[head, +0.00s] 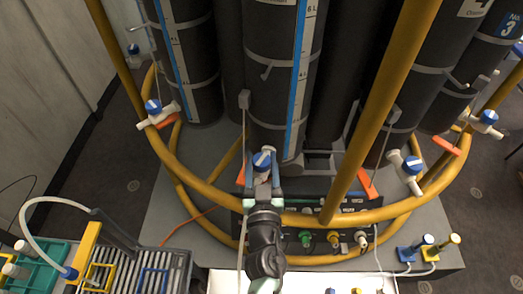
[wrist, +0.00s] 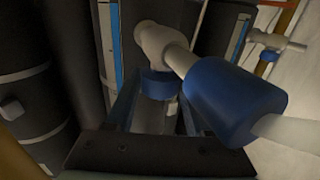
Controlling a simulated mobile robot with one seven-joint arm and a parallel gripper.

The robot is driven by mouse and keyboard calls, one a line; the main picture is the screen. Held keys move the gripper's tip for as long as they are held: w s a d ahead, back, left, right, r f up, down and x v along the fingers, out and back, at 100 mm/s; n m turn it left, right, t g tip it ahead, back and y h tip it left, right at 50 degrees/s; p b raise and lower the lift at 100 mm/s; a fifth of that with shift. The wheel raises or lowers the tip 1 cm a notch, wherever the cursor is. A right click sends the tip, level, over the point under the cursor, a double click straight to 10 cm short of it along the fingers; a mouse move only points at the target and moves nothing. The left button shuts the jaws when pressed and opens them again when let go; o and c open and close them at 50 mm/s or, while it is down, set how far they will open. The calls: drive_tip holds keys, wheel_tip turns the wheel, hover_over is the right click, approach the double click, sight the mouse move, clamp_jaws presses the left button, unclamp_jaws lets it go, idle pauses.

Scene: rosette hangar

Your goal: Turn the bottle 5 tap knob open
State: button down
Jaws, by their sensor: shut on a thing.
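A tap with a blue-and-white knob (head: 262,160) is at the foot of the front middle dark bottle (head: 270,110); its number is out of view. My gripper (head: 264,177) reaches it from the front, with a finger on each side. In the wrist view the blue knob (wrist: 158,84) is between my fingers (wrist: 157,101), which are shut on it. The white tap body (wrist: 152,40) and a large blue collar (wrist: 235,100) on its spout lie beside it. The knob's exact turn angle is hard to read.
A yellow ring rail (head: 205,190) and sloping yellow post (head: 385,95) surround the bottles. Other taps stand left (head: 153,107) and right (head: 412,165). A dark panel with colored fittings (head: 333,238) is beneath. A rack (head: 150,265) is lower left.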

drive_tip(key=p, duration=0.1)
drive_tip(key=n+y+p, duration=0.1)
drive_tip(key=p, duration=0.1)
drive_tip(key=shift+r+y, duration=0.25)
drive_tip(key=shift+y, duration=0.05)
drive_tip(key=shift+f+y+p, duration=0.25)
drive_tip(key=shift+y+p, duration=0.05)
drive_tip(key=shift+p, duration=0.25)
drive_tip(key=shift+c, duration=1.3)
unclamp_jaws()
drive_tip(key=shift+s, duration=0.1)
drive_tip(key=s+d, duration=0.2)
drive_tip(key=s, duration=1)
drive_tip(key=shift+s+d, duration=0.3)
